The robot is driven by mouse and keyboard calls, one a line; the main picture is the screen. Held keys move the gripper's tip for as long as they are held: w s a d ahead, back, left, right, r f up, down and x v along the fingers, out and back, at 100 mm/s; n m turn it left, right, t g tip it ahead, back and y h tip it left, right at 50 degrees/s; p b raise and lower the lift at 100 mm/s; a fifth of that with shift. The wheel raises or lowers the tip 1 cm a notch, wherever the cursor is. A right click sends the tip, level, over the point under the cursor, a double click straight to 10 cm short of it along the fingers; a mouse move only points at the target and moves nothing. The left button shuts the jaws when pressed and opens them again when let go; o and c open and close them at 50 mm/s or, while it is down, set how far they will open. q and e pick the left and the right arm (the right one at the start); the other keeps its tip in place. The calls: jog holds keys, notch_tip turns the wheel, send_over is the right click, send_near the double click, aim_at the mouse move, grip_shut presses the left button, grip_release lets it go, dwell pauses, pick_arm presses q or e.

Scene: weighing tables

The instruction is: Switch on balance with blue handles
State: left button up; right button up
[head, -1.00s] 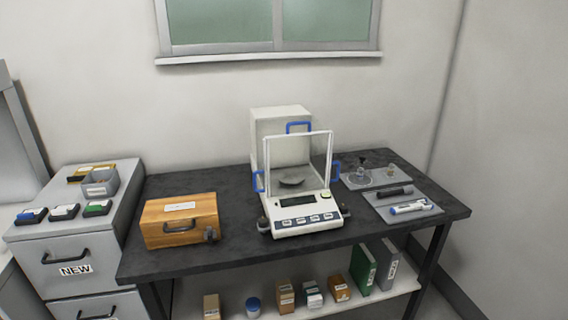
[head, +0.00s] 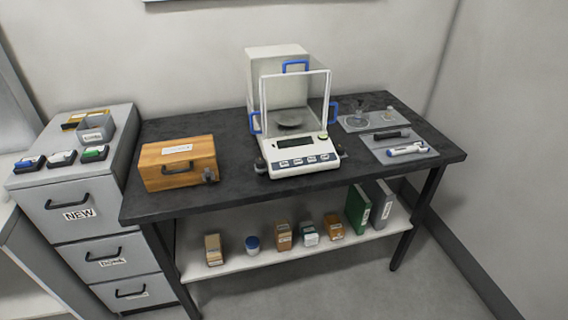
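The balance with blue handles (head: 300,155) stands on the dark table, a little right of its middle. It has a white body, a clear draft shield with a white frame, and blue handles at the left, right and top. A round weighing pan sits inside the shield. Its front panel has a dark display (head: 296,142), a row of buttons (head: 297,162) below it and a small greenish round spot at the upper right. The display looks dark, with no digits that I can make out. Neither of my grippers is in view.
A wooden box (head: 178,163) stands left of the balance on the dark table (head: 230,195). Grey trays (head: 405,152) with a pen and small glassware lie to the right. A grey drawer cabinet (head: 75,205) stands at the left.

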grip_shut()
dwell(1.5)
